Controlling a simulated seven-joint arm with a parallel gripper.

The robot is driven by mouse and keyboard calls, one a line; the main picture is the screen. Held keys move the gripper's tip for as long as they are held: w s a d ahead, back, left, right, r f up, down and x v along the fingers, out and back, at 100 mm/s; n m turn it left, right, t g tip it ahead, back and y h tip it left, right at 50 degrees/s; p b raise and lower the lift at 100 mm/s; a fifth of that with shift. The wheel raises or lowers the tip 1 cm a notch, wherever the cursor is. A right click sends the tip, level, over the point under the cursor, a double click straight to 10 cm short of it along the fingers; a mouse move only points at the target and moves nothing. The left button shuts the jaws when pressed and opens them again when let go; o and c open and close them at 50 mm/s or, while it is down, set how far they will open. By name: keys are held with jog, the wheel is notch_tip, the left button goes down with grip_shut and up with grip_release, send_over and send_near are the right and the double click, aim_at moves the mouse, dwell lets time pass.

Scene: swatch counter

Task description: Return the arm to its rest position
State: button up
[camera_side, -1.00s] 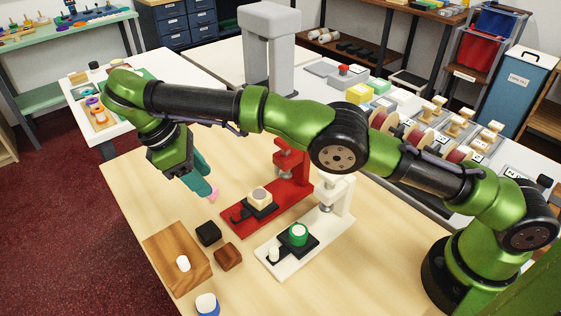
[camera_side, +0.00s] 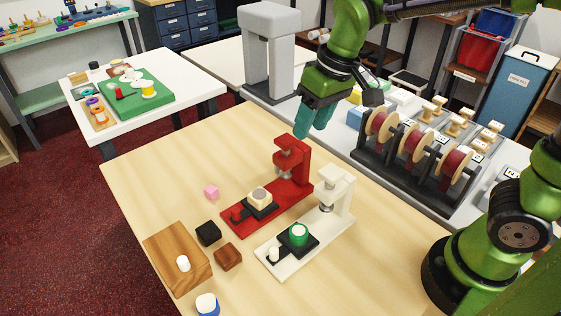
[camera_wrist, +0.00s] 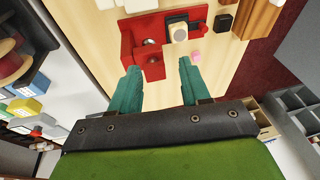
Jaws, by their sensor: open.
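My gripper (camera_side: 314,120) is raised above the far edge of the wooden table (camera_side: 185,165), behind the red press in the side view. Its teal fingers also show in the wrist view (camera_wrist: 157,92), spread apart with nothing between them. The red press (camera_side: 293,170) stands beyond the fingertips in the wrist view (camera_wrist: 127,48).
A white press (camera_side: 333,203) holds a green round piece (camera_side: 299,234). A black block (camera_side: 208,233), a brown block (camera_side: 228,256) and a wooden board (camera_side: 165,255) sit at the front left. A spool rack (camera_side: 412,165) and a grey column (camera_side: 270,55) stand near my gripper.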

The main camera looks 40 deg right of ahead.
jog(key=s+d+r+m+t, duration=0.2)
jog(key=s+d+m+t, duration=0.2)
jog(key=s+d, duration=0.3)
jog(key=shift+s+d+m+t, duration=0.2)
jog(key=shift+s+m+t, duration=0.15)
jog(key=shift+s, duration=1.7)
